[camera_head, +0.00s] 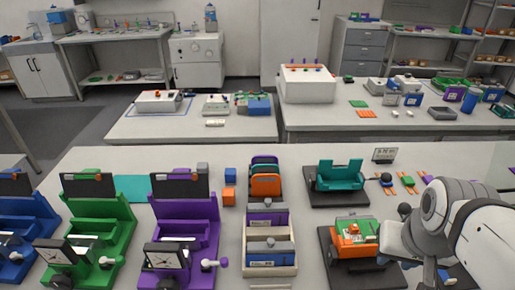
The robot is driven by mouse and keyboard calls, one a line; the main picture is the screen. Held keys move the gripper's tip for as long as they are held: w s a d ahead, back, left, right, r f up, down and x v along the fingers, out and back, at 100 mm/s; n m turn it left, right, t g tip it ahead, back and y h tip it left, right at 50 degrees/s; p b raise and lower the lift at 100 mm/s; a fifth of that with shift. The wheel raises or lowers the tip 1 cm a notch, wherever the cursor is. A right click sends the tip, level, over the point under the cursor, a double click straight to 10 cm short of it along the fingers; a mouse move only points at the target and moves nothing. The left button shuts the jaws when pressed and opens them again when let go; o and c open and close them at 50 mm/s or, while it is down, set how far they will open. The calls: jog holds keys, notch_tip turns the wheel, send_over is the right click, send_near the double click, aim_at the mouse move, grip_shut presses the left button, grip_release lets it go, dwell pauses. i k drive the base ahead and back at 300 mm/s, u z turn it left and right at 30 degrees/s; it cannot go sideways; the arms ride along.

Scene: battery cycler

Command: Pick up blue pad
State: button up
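A small blue block (230,175) stands on the near table, just behind an orange block (229,197). It is the clearest loose blue piece there, but I cannot tell whether it is the blue pad. Small orange strips with coloured pieces (408,182) lie at the right of the table; they are too small to make out a blue pad for sure. My white and grey arm fills the lower right and hides part of the table there. I cannot make out my gripper's fingers.
Blue, green (118,212) and purple (203,212) fixtures stand at the left. A cream bin (283,222) holds purple and blue parts in the middle. A teal fixture (339,175) and an orange-green fixture (352,238) sit on dark bases near my arm.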

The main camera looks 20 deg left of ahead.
aim_at(231, 177)
jog(key=u, duration=0.05)
jog(key=k, duration=0.55)
jog(key=z, duration=1.9)
jog(key=k, duration=1.45)
jog(key=u, duration=2.05)
jog(key=i, duration=1)
jog(key=z, duration=0.05)
